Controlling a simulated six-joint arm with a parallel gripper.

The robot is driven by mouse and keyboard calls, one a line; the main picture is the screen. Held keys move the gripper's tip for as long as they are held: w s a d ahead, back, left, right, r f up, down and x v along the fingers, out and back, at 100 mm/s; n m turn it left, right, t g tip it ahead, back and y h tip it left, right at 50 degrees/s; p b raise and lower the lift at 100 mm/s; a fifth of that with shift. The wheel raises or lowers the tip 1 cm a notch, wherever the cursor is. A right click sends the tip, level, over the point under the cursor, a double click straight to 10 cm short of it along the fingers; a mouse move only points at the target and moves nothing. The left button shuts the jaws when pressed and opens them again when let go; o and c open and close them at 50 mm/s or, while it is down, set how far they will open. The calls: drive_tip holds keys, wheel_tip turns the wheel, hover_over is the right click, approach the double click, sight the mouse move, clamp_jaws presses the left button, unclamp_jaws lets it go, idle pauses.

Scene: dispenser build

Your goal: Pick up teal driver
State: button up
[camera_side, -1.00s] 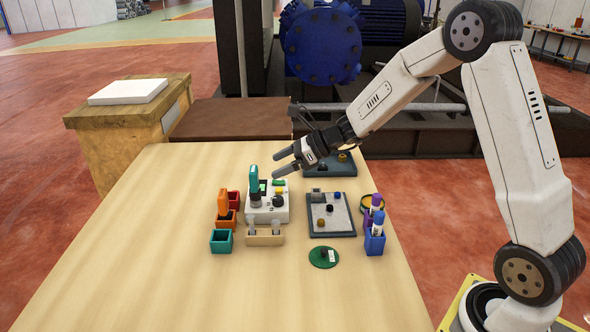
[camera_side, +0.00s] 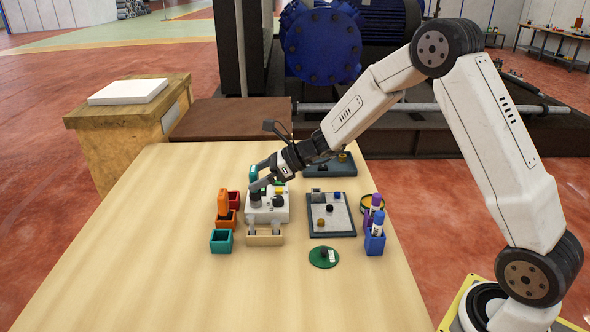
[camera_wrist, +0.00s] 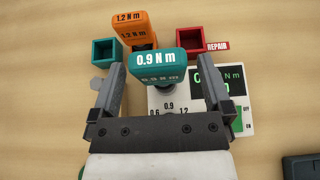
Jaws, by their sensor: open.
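The teal driver (camera_wrist: 158,64), marked 0.9 N m, stands upright in the white tester (camera_wrist: 163,100). In the side view the teal driver (camera_side: 253,174) is partly covered by my gripper (camera_side: 257,179). In the wrist view my gripper (camera_wrist: 162,68) is open, with one finger left of the teal handle and one right of it. A gap shows on both sides, and I see no contact. How deep the handle lies between the fingers is hard to tell.
An orange driver (camera_wrist: 132,28) marked 1.2 N m stands close by, left of the teal one. An empty teal bin (camera_wrist: 106,52) and a red bin (camera_wrist: 188,41) flank them. A wooden rack (camera_side: 264,239) stands in front of the tester (camera_side: 270,214). Bare table lies left.

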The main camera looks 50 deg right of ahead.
drive_tip(key=shift+w+a+f, duration=0.35)
drive_tip(key=shift+w+a, duration=0.05)
drive_tip(key=shift+w, duration=0.05)
clamp_jaws()
idle(0.3)
